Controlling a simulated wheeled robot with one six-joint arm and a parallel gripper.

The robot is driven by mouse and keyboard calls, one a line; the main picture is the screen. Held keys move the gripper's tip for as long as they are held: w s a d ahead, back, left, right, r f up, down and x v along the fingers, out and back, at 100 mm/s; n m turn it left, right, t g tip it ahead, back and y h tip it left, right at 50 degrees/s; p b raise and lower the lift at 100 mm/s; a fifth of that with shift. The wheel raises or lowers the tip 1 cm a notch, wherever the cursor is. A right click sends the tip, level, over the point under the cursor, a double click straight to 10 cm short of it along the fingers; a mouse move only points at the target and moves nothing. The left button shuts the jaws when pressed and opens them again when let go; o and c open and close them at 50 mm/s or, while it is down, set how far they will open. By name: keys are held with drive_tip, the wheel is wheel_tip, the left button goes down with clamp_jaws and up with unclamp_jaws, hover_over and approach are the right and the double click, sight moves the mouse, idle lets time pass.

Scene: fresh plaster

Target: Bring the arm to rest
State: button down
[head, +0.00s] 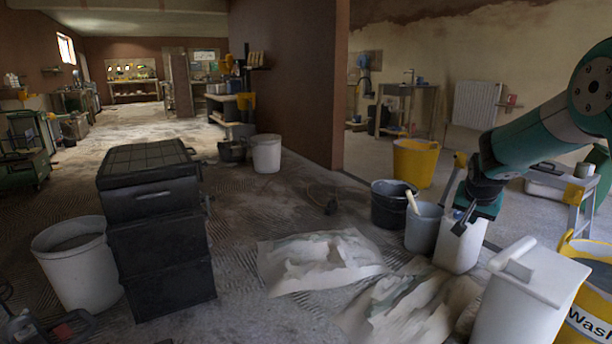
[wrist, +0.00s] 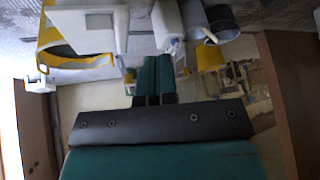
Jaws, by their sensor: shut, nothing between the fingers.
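My arm reaches in from the right edge of the head view, green and dark grey, bent downward at the wrist. My gripper (head: 463,222) hangs at its end, shut and empty, pointing down. In the picture it overlaps a white container (head: 458,248); I cannot tell the gap between them. In the wrist view the gripper (wrist: 157,72) shows as two green fingers close together beyond a dark plate.
A grey bucket (head: 422,228), a black bucket (head: 391,205) and a yellow tub (head: 414,163) stand near the gripper. A white lidded bin (head: 530,297) and yellow wash bucket (head: 590,312) are at front right. Crumpled sacks (head: 320,262) lie on the floor; stacked black cases (head: 158,235) stand left.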

drive_tip(key=s+a+r+n+g+y, duration=0.1)
drive_tip(key=s+a+r+n+y, duration=0.25)
drive_tip(key=s+a, duration=0.65)
drive_tip(key=s+a+r+n+g+y, duration=0.15)
drive_tip(key=s+a+r+n, duration=0.25)
drive_tip(key=s+a, duration=0.5)
drive_tip(key=s+a+n+g+y, duration=0.15)
drive_tip(key=s+a+n, duration=0.3)
drive_tip(key=s, duration=0.55)
drive_tip(key=s+a+n+g+y, duration=0.1)
drive_tip(key=s+a+n+g, duration=0.15)
drive_tip(key=s+a, duration=0.55)
drive_tip(key=s+d+r+p, duration=0.1)
drive_tip(key=r+p, duration=1.3)
drive_tip(key=s+d+r+p, duration=0.1)
drive_tip(key=s+r+p, duration=0.1)
drive_tip(key=r+p, duration=1.3)
drive_tip(key=shift+r+t, duration=0.25)
drive_tip(key=shift+t, duration=0.1)
drive_tip(key=shift+s+n, duration=0.1)
drive_tip(key=shift+n, duration=0.15)
